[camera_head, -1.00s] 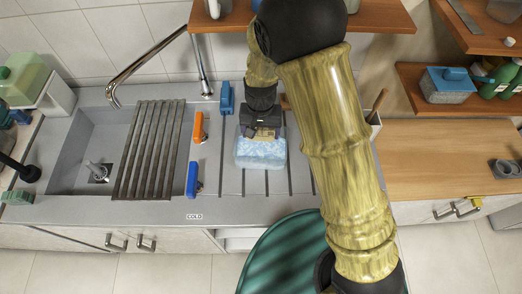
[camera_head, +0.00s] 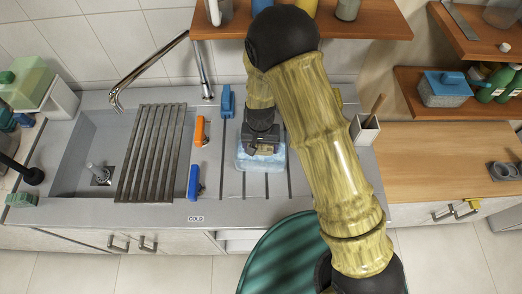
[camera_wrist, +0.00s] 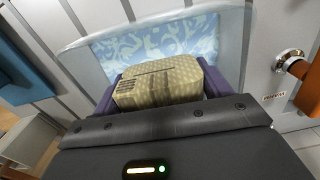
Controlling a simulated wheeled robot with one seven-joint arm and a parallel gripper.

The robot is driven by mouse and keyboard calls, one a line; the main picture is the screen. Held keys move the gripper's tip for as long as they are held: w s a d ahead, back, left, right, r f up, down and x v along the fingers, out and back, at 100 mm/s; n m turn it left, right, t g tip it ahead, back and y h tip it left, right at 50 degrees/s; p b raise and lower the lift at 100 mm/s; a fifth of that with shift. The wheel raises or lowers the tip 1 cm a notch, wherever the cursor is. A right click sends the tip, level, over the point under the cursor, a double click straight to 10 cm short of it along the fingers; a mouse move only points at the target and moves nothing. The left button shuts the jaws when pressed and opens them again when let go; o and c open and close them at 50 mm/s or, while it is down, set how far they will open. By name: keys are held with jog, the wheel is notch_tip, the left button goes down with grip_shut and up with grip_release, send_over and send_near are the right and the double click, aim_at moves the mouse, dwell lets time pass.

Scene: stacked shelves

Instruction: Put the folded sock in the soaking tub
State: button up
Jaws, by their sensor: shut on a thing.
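The folded sock (camera_wrist: 158,86) is a tan, patterned bundle pinched between the two purple-sided fingers of my gripper (camera_wrist: 166,92). The soaking tub (camera_head: 243,163) is a clear, pale box with light blue, white-patterned contents, standing on the ribbed drainboard right of the sink. My gripper (camera_head: 261,147) is over the tub, and covers much of it in the head view. In the wrist view the tub's rim (camera_wrist: 78,62) curves around beyond the sock. I cannot tell whether the sock touches the blue contents.
A slatted rack (camera_head: 150,155) lies across the sink. A wooden shelf (camera_head: 370,24) hangs above, and a white holder with a brush (camera_head: 365,130) stands to the right.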

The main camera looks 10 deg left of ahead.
aim_at(261, 151)
jog(key=shift+w+d+f+p, duration=0.1)
jog(key=shift+f+p, duration=0.3)
jog(key=shift+f, duration=1.35)
jog(key=shift+f, duration=0.2)
jog(key=o, duration=1.1)
jog(key=shift+c, duration=0.2)
jog(key=shift+r, duration=0.1)
notch_tip(261, 151, up, 12)
jog(key=b, duration=0.3)
jog(key=shift+r, duration=0.15)
